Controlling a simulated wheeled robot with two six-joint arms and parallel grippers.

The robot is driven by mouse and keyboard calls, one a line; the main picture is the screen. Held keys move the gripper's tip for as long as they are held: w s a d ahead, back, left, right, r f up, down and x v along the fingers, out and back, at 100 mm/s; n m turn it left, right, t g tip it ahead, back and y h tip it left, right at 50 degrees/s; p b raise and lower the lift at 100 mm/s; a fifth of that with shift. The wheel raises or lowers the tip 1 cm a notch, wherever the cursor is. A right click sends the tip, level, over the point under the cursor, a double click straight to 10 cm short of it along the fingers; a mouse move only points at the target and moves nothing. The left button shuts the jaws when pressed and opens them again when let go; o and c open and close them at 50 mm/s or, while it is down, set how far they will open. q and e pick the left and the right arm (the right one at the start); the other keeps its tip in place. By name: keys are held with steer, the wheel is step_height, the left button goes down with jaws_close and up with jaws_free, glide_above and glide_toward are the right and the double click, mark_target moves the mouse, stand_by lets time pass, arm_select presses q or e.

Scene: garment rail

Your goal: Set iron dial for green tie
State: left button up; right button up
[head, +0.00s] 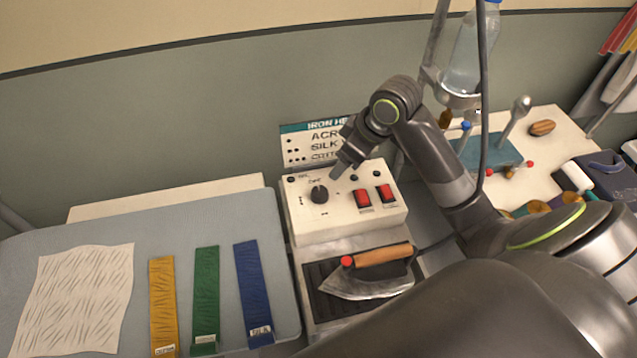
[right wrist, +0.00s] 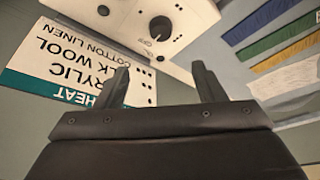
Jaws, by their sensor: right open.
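The black iron dial (head: 319,194) sits on the white control box (head: 345,226), with printed marks around it; I cannot read its setting surely. It also shows in the right wrist view (right wrist: 160,28). The green tie (head: 206,285) lies flat on the ironing board between a yellow and a blue tie; its end label is too small to read. A heat sign (head: 308,148) behind the box lists fabrics and dots, partly hidden by my arm; it also shows upside down in the right wrist view (right wrist: 75,60). My right gripper (head: 337,172) is open and empty, just above and right of the dial, apart from it.
An iron (head: 368,272) with a wooden handle rests on a dark pad before the box. Two red switches (head: 374,195) are right of the dial. A yellow tie (head: 162,300), a blue tie (head: 253,285) and a wrinkled cloth (head: 75,295) lie on the board.

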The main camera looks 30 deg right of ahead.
glide_toward(320, 191)
steer(key=p+x, duration=0.2)
steer(key=x, duration=0.5)
arm_select(q)
steer(key=shift+s+a+r, duration=0.1)
steer(key=shift+s+r, duration=0.7)
steer(key=shift+r, duration=0.3)
arm_select(e)
steer(key=shift+x, duration=0.9)
steer(key=shift+c, duration=0.4)
steer(key=c, duration=0.9)
